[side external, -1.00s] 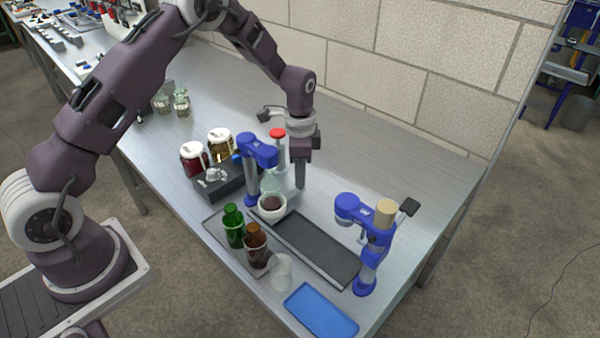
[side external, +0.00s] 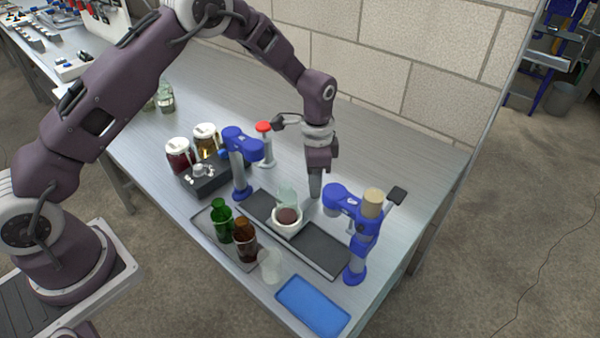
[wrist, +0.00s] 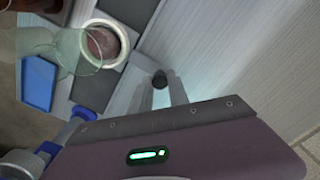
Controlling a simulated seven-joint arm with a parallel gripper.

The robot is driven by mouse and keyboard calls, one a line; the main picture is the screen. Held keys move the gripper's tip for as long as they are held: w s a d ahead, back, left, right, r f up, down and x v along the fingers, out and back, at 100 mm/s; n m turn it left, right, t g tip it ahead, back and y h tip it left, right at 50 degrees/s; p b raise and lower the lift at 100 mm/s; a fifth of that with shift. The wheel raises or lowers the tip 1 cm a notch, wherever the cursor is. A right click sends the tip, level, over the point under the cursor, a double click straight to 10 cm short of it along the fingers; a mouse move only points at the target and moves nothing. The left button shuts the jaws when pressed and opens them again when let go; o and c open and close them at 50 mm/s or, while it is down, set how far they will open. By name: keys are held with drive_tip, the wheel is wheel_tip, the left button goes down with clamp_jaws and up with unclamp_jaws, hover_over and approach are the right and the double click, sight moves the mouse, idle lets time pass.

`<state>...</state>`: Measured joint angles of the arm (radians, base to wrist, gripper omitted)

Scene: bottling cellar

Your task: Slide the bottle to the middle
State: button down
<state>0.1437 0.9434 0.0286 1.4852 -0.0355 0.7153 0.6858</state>
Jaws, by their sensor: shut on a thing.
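My gripper (side external: 315,193) points down at the wall side of the track, beside the holder. In the wrist view its fingers (wrist: 163,88) are closed around a small dark knob (wrist: 159,79). What the knob is fixed to is hidden.
Blue stands (side external: 240,170) and (side external: 358,245) flank the track. A green bottle (side external: 221,222), a brown bottle (side external: 245,240) and a clear cup (side external: 269,266) stand in front. A blue tray (side external: 313,306) lies at the near corner. Bench behind my gripper is clear.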

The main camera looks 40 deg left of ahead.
drive_tip(key=shift+d+r, duration=0.1)
drive_tip(key=shift+d, duration=0.65)
drive_tip(key=c, duration=1.3)
unclamp_jaws()
drive_tip(key=shift+o, duration=0.2)
wheel_tip(320, 180, up, 7)
wheel_tip(320, 180, up, 8)
drive_tip(key=n+t, duration=0.1)
hover_over(305, 203)
drive_tip(key=s+a+r+n+t, duration=0.2)
drive_tip(key=s+a+r+n, duration=0.1)
drive_tip(key=s+r, duration=0.65)
drive_tip(key=s+a+r+n+t, duration=0.1)
drive_tip(key=s+n, duration=0.1)
drive_tip(key=s, duration=0.7)
drive_tip(key=s+a+r+n+t, duration=0.1)
drive_tip(key=s+n, duration=0.2)
drive_tip(key=s, duration=0.7)
drive_tip(key=shift+a+t, duration=0.3)
